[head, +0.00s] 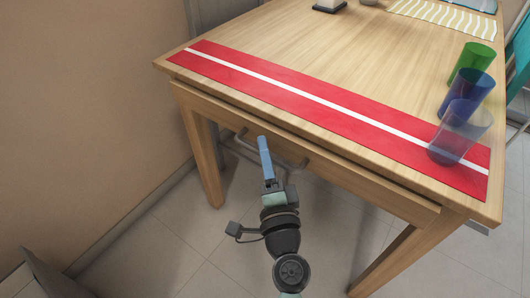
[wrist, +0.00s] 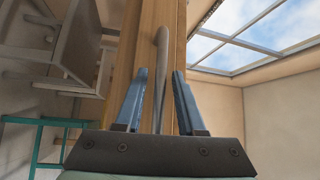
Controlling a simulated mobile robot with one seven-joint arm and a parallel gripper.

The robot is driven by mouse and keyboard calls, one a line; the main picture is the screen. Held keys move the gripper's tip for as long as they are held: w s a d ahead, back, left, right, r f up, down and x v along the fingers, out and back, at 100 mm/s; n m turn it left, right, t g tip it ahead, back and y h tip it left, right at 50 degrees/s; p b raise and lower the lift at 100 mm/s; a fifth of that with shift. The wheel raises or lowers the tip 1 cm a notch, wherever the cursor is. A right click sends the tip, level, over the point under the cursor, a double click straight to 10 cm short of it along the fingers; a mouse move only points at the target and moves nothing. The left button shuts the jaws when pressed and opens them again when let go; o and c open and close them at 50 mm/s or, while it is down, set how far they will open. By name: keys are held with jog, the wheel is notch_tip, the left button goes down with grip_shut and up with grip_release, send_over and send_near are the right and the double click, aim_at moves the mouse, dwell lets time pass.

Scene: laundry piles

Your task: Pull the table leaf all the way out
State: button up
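The wooden table (head: 320,45) stands in front of me. Below its top edge, past a thin dark gap, is a long wooden front panel (head: 350,172), which seems to be the leaf's front. A grey bar handle (head: 292,165) is fixed to this panel. My gripper (head: 263,142) is at the handle, its blue fingers hiding part of it in the head view. In the wrist view, the handle (wrist: 161,55) runs between the two spread fingers of my gripper (wrist: 163,72), with a visible gap on both sides. The gripper is open and not clamped on it.
A red runner with a white stripe (head: 330,112) lies along the near edge of the tabletop. Green (head: 473,60), blue (head: 466,92) and clear (head: 458,132) cups stand at the right. A wall (head: 90,100) is close on the left. Tiled floor (head: 165,245) below is clear.

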grip_shut()
dwell(1.2)
